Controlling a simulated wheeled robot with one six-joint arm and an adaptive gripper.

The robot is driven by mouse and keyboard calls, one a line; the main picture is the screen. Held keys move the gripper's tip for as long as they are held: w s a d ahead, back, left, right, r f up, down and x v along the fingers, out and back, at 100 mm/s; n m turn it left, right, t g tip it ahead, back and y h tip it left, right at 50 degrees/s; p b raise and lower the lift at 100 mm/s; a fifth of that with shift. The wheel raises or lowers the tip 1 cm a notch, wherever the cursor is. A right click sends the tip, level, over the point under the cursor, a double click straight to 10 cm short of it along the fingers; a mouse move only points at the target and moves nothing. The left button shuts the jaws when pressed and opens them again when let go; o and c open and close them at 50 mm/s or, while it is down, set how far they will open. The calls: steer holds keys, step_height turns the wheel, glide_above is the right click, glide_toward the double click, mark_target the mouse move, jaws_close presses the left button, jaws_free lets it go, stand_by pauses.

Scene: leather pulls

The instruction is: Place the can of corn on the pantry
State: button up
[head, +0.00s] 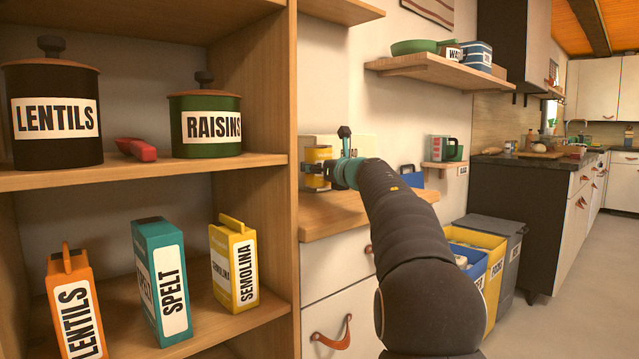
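A small yellow can (318,153), likely the can of corn, shows above the wooden counter just right of the pantry's side wall. Its label cannot be read. My gripper (314,169) is at the can, with dark finger parts across its lower front. Whether the fingers are closed on it or only around it is too small to tell. The can's lower part is partly hidden by my gripper. The pantry (270,110) is the open wooden shelf unit filling the left side.
The pantry's middle shelf holds a lentils jar (55,115), a red scoop (137,149) and a raisins jar (205,122). The lower shelf holds lentils, spelt and semolina boxes (233,265). A wooden counter (335,212) lies under my gripper. Bins (490,250) stand right of my arm.

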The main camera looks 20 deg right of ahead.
mark_target(320, 178)
steer(key=shift+f+b, duration=0.5)
steer(key=shift+f, duration=1)
steer(key=shift+f, duration=0.1)
steer(key=o, duration=1.6)
steer(key=shift+c, duration=0.2)
steer(key=s, duration=0.4)
steer(key=s+d+b, duration=0.1)
steer(key=s, duration=0.3)
steer(key=s+d+b, duration=0.1)
steer(key=s, duration=0.2)
steer(key=shift+s, duration=0.4)
